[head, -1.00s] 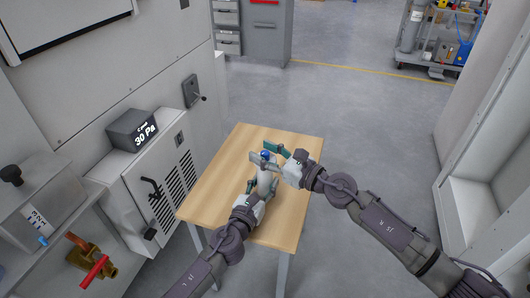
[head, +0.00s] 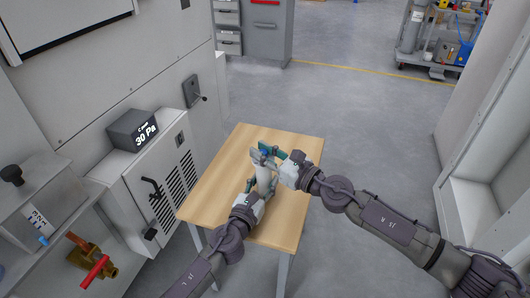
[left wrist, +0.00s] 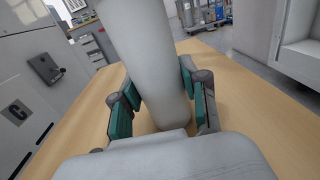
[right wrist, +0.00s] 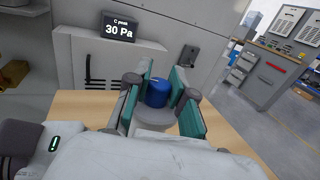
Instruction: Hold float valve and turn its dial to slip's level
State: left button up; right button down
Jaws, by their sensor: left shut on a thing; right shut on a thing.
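The float valve (left wrist: 150,60) is a pale grey cylinder standing upright on the wooden table; it also shows in the head view (head: 264,180). My left gripper (left wrist: 160,100) is shut around its body, one green-padded finger on each side. The blue dial (right wrist: 158,92) is on top of the valve. My right gripper (right wrist: 157,95) has its two green-padded fingers on either side of the dial and is shut on it. It comes in from the right in the head view (head: 270,151). I see no dial markings. No slip can be made out for certain.
The wooden table (head: 225,180) is otherwise bare. A grey cabinet with a display (right wrist: 122,27) reading "C peak 30 Pa" stands beside it. At the lower left are a brass valve with a red handle (head: 95,270) and a small labelled strip (head: 38,220).

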jog(key=shift+d+m+t+h, duration=0.15)
jog(key=shift+m+t+h, duration=0.85)
jog(key=shift+t+h, duration=0.15)
jog(key=shift+w+d+f+m+t+h, duration=0.15)
jog(key=shift+m+t+h, duration=0.7)
jog(key=shift+m+h, duration=0.5)
jog(key=shift+s+d+f+m+t+h, duration=0.1)
jog(key=shift+m+t+h, duration=0.8)
jog(key=shift+h, duration=0.8)
jog(key=shift+m+h, duration=0.25)
jog(key=shift+h, duration=0.15)
jog(key=shift+f, duration=0.15)
jog(key=c, duration=1)
grip_release()
jog(key=shift+s, duration=0.45)
jog(key=v, duration=1.1)
